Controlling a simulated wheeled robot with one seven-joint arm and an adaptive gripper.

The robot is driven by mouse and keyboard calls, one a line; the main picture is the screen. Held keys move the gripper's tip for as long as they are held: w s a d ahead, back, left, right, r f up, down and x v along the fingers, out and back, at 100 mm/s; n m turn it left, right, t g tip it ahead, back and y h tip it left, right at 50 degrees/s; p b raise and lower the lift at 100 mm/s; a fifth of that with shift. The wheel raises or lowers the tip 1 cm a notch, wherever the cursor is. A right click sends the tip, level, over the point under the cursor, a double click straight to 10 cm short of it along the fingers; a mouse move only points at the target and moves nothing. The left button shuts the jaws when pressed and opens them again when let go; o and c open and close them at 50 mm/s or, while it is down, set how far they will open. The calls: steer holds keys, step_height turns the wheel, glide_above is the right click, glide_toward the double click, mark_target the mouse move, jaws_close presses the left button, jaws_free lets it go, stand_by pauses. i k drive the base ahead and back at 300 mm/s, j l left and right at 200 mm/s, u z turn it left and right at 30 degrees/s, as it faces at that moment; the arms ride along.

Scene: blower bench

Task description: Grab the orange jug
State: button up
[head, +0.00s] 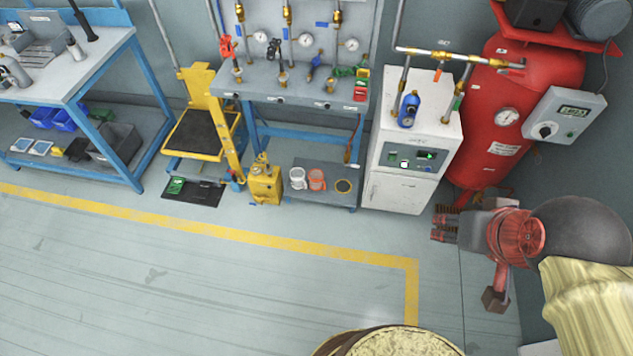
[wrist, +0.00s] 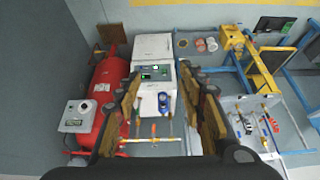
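The orange jug (head: 316,180) stands on the low grey shelf under the gauge bench in the head view. A similar white jug (head: 297,179) stands close on its left. The orange jug is small at the top of the wrist view (wrist: 212,45), beside the white jug (wrist: 201,45). My gripper (wrist: 165,92) is open and empty in the wrist view, its fingers wide apart. In the head view my gripper (head: 468,261) is at the right, above the floor, well away from the jug.
A yellow ring (head: 343,186) lies right of the orange jug. A yellow canister (head: 265,184) stands left of the shelf. A white cabinet (head: 410,150) and red tank (head: 525,110) stand to the right. The floor in front is clear.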

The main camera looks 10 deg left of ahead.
mark_target(315, 176)
steer(key=i+j+u, duration=0.25)
steer(key=i+j, duration=0.25)
steer(key=j, duration=0.15)
steer(key=i+j+u, duration=0.3)
steer(key=i+j, duration=0.25)
